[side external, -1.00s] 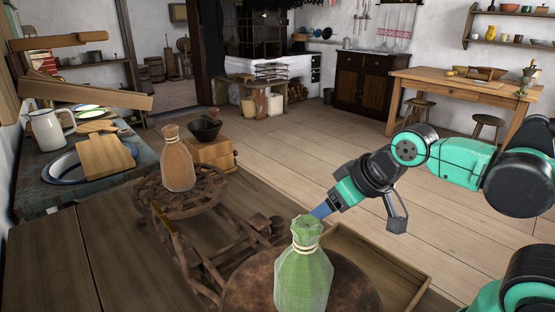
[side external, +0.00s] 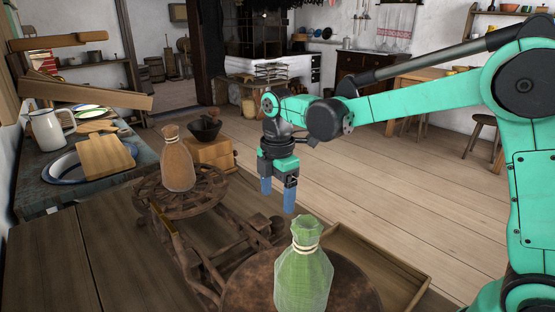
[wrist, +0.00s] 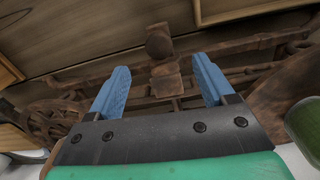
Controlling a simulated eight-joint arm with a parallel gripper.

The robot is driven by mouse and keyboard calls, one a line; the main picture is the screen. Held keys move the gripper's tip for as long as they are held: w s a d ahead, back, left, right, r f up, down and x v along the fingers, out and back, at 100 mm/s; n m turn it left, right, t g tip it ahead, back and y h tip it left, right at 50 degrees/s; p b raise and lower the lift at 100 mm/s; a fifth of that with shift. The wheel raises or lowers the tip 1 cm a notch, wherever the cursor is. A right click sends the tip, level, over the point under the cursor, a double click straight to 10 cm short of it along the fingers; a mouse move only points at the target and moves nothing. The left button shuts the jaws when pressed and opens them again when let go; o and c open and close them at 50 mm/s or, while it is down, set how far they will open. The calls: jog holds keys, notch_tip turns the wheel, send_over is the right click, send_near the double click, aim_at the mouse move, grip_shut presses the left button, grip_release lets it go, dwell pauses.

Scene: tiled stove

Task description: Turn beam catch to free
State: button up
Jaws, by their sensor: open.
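A dark wooden balance scale (side external: 185,257) lies along the table, with a brown sack (side external: 176,165) on its far plate and a green sack (side external: 304,272) on its near plate. Near the middle of the beam frame is a small wooden block with a round knob (side external: 263,222), which looks like the beam catch; I cannot tell its setting. My gripper (side external: 278,199) points down above this part, open and empty. In the wrist view my gripper (wrist: 160,65) has its blue fingers apart, with the block and knob (wrist: 165,76) showing between and beyond them.
An open wooden tray (side external: 380,258) lies right of the scale. A wooden box (side external: 208,154) with a dark bowl (side external: 205,129) stands behind. A white jug (side external: 47,130) and a cutting board (side external: 104,156) are on the left counter. The green sack stands close to my gripper's near side.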

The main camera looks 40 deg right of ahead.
aim_at(276, 220)
jog(key=shift+w+f, duration=0.1)
jog(key=shift+f, duration=2.85)
jog(key=shift+c, duration=0.3)
